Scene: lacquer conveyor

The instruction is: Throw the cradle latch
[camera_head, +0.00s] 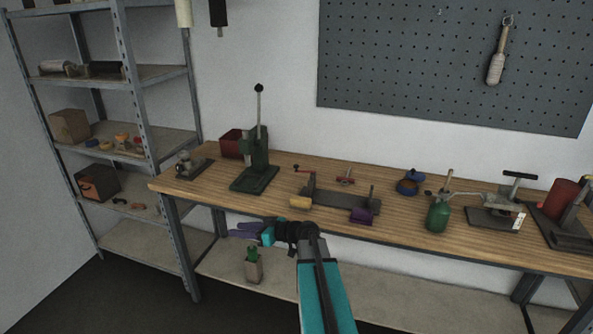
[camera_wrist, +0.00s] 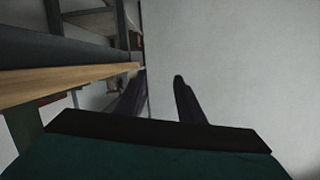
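A low dark fixture (camera_head: 335,199) lies in the middle of the wooden workbench (camera_head: 300,163). I cannot tell for certain which part is the cradle latch. My gripper (camera_head: 236,231) is in front of the bench, below the top's front edge and pointing left, apart from the fixture. In the wrist view its two dark fingers (camera_wrist: 160,77) stand apart with nothing between them.
A green lever press (camera_head: 256,165) stands left of the fixture. A blue round pot (camera_head: 409,183), a green bottle (camera_head: 437,217) and a clamp device (camera_head: 495,212) stand to the right. Metal shelving (camera_head: 143,120) is at the left. The bench edge (camera_wrist: 70,80) runs along the wrist view's left.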

